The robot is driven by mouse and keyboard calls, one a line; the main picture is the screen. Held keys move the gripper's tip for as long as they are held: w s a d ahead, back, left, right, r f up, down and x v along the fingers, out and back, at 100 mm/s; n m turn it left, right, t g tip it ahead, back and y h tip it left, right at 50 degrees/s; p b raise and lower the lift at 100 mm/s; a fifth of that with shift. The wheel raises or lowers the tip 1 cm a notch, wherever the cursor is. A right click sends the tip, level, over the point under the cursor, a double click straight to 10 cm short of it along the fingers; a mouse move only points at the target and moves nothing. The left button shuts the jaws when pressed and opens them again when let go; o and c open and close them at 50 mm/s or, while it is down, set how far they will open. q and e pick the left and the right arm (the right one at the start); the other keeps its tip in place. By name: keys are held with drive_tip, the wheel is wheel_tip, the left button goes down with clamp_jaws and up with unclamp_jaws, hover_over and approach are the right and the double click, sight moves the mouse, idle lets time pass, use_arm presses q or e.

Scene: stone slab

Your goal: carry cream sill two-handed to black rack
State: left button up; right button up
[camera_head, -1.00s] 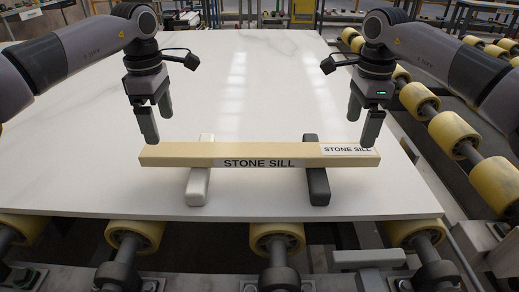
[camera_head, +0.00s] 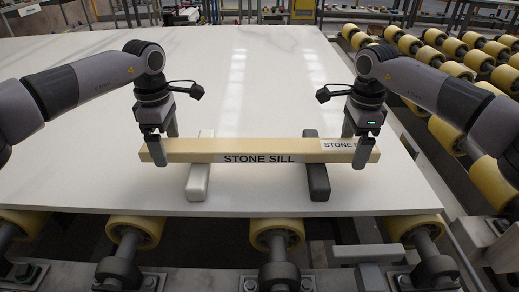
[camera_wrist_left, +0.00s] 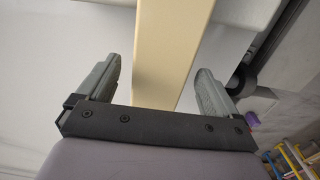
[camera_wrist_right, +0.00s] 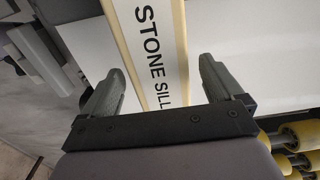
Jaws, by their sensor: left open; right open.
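The cream sill (camera_head: 215,149), a long bar labelled "STONE SILL", lies level across a white support block (camera_head: 197,185) and a black support block (camera_head: 318,183). My left gripper (camera_head: 163,153) is open at the sill's left end, its fingers on either side of the bar; the left wrist view shows the cream bar (camera_wrist_left: 168,50) between them with gaps. My right gripper (camera_head: 358,153) is open at the right end, fingers straddling the bar and partly covering its upper label. The right wrist view shows the sill (camera_wrist_right: 150,50) between the open fingers. I cannot make out a black rack.
The sill's blocks rest on a large white slab (camera_head: 100,100), with clear room behind. Yellow rollers (camera_head: 448,133) run along the right side and more rollers (camera_head: 277,236) lie under the front edge.

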use_arm(q)
clamp_jaws()
use_arm(e)
clamp_jaws()
use_arm(q)
drive_tip(key=shift+r, duration=0.25)
use_arm(e)
drive_tip(key=shift+r, duration=0.2)
use_arm(q)
drive_tip(key=shift+r, duration=0.1)
